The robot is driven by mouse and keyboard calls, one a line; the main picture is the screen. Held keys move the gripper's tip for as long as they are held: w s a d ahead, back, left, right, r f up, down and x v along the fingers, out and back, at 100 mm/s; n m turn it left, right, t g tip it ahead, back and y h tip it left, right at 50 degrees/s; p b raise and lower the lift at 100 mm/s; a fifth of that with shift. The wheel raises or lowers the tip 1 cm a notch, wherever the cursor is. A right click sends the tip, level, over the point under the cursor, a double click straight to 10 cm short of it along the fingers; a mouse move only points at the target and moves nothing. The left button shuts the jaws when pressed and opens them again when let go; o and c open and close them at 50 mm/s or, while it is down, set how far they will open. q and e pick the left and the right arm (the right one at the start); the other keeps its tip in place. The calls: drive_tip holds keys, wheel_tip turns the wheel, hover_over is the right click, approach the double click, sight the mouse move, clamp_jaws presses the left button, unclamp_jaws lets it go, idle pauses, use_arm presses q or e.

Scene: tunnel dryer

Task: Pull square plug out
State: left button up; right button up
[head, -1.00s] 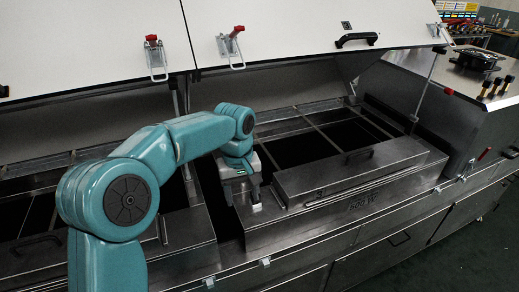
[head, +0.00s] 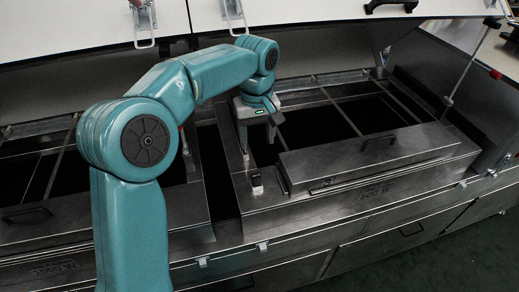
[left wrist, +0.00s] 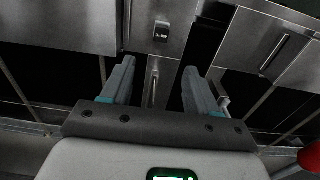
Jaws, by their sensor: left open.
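A small dark square plug (head: 256,182) with a pale top sits at the front left corner of the steel tank with "600 W"-like lettering. It also shows in the left wrist view (left wrist: 161,32), at the top middle, with a small light marking on it. My left gripper (head: 258,146) is open and empty, pointing down behind the plug and apart from it. In the left wrist view its two grey fingers (left wrist: 160,66) are spread wide, with the plug beyond their tips. How deep the plug sits cannot be told. My right gripper is not in view.
A long steel cover with a handle (head: 370,160) lies right of the plug. Dark open tanks lie behind and to the left. Raised white lids (head: 310,14) with latches hang above. A dark gap (head: 218,185) separates the two tanks.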

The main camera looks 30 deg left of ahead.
use_arm(q)
approach(256, 176)
drive_tip(key=shift+s+d+f, duration=0.1)
drive_tip(key=shift+s+f, duration=0.05)
drive_tip(key=shift+f, duration=0.35)
drive_tip(key=shift+s+d+f, duration=0.1)
drive_tip(key=shift+s+f, duration=0.05)
drive_tip(key=shift+f, duration=0.35)
drive_tip(key=f, duration=0.5)
drive_tip(key=f+p, duration=0.1)
drive_tip(key=f, duration=0.1)
drive_tip(key=shift+w+a+f, duration=0.15)
drive_tip(key=shift+w+f, duration=0.1)
drive_tip(key=shift+w, duration=0.05)
drive_tip(key=shift+s+f, duration=0.1)
drive_tip(key=shift+s, duration=0.1)
drive_tip(key=shift+w+a+f, duration=0.15)
drive_tip(key=shift+w+f, duration=0.35)
drive_tip(key=shift+s+d+r, duration=0.2)
drive_tip(key=shift+s+r, duration=0.05)
drive_tip(key=shift+s, duration=0.05)
drive_tip(key=c, duration=0.6)
drive_tip(key=shift+s, duration=0.1)
drive_tip(key=c, duration=0.5)
drive_tip(key=o, duration=0.4)
drive_tip(key=shift+a, duration=0.1)
drive_tip(key=shift+w+f, duration=0.1)
drive_tip(key=shift+w, duration=0.15)
clamp_jaws()
drive_tip(key=shift+s, duration=0.1)
